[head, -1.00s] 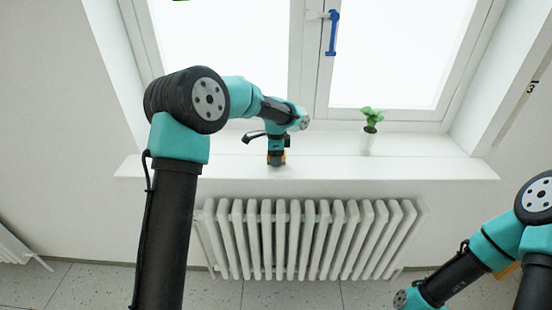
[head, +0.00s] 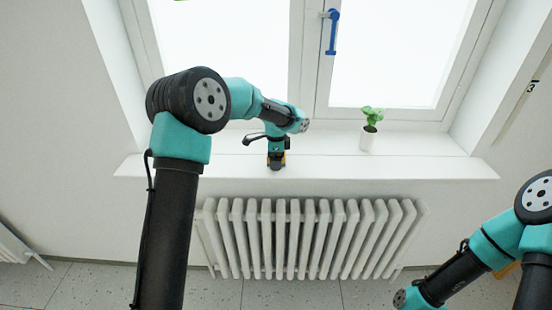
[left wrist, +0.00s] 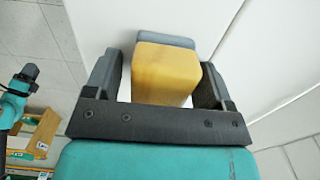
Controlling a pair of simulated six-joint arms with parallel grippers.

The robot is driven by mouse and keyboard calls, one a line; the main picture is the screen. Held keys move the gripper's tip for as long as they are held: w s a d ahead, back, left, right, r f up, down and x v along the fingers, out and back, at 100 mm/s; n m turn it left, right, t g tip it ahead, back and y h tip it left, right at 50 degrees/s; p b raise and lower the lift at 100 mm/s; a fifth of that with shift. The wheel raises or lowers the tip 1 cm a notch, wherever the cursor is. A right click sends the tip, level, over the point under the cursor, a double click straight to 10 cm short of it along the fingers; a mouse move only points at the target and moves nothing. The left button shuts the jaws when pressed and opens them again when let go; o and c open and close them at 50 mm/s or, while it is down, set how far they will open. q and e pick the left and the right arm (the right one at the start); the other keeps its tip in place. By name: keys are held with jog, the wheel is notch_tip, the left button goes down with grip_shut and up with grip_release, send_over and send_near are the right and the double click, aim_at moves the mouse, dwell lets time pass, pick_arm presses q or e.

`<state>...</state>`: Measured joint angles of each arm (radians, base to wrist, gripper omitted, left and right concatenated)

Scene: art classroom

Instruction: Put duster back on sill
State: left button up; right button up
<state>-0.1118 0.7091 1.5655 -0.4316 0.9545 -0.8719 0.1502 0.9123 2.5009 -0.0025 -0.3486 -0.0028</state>
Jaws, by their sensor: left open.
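The duster (left wrist: 165,75), a yellow block with a grey layer at its far end, sits between the two fingers of my left gripper (left wrist: 160,68) in the left wrist view. The fingers stand open on either side of it, with a narrow gap visible at least on the left. In the head view my left gripper (head: 277,160) points down at the white sill (head: 330,168), near its front edge. Only a bit of the duster's yellow (head: 284,158) shows there, and it appears to rest on the sill. My right gripper is out of view; only its arm shows at the lower right.
A small potted plant (head: 368,137) stands on the sill to the right. The window with a blue handle (head: 332,32) is behind. A white radiator (head: 310,240) is below the sill. The sill between gripper and plant is clear.

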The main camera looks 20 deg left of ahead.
pick_arm(q)
jog(key=shift+r, duration=0.1)
notch_tip(320, 180, up, 12)
dwell(0.5)
